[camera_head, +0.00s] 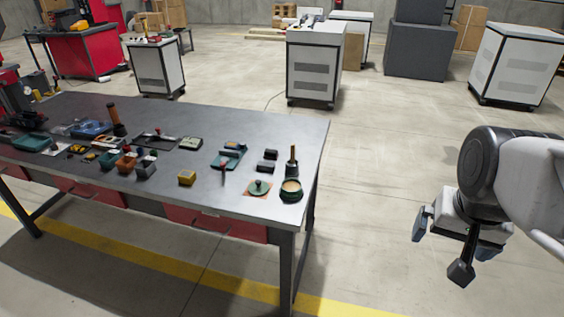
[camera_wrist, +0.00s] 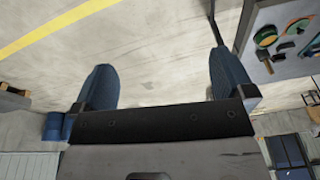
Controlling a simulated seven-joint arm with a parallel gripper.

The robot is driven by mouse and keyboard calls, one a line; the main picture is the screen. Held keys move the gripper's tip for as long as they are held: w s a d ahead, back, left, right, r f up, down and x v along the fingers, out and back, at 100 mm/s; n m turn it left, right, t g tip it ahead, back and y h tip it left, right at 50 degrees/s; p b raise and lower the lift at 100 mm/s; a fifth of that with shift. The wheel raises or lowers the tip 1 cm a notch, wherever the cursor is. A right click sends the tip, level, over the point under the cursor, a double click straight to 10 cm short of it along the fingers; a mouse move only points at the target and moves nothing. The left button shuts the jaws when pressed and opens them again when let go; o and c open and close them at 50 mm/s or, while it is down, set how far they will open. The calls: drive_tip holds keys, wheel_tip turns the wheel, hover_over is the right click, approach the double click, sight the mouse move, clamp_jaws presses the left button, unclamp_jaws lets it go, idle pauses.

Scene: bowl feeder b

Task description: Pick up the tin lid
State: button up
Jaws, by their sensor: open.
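A green round lid (camera_head: 259,187) with a dark knob lies on a small orange-brown patch near the table's front right corner. A green open tin (camera_head: 291,190) with tan contents stands just right of it. In the wrist view, the tin (camera_wrist: 266,37) and the lid (camera_wrist: 298,26) show small at the upper right. My gripper (camera_head: 455,240) is out over the floor, right of the table and well apart from both. Its blue fingers are spread with nothing between them, as the wrist view (camera_wrist: 163,75) also shows.
A dark pot with a wooden handle (camera_head: 292,163) stands behind the tin. The floor between table and gripper is clear.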

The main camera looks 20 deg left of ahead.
drive_tip(key=w+a+m, duration=0.2)
drive_tip(key=w+a, duration=0.2)
drive_tip(key=w, duration=0.3)
drive_tip(key=w+a+m, duration=0.2)
drive_tip(key=w+a, duration=0.2)
drive_tip(key=w, duration=0.3)
drive_tip(key=m+g, duration=0.2)
drive_tip(key=m, duration=1)
hover_over(258, 185)
drive_tip(key=w, duration=0.1)
drive_tip(key=f, duration=2.1)
drive_tip(key=shift+w+d+f, duration=0.2)
drive_tip(key=shift+d+f, duration=0.15)
drive_tip(key=shift+f, duration=0.05)
drive_tip(key=shift+a+f, duration=0.4)
drive_tip(key=shift+a, duration=0.1)
drive_tip(key=shift+f, duration=1.25)
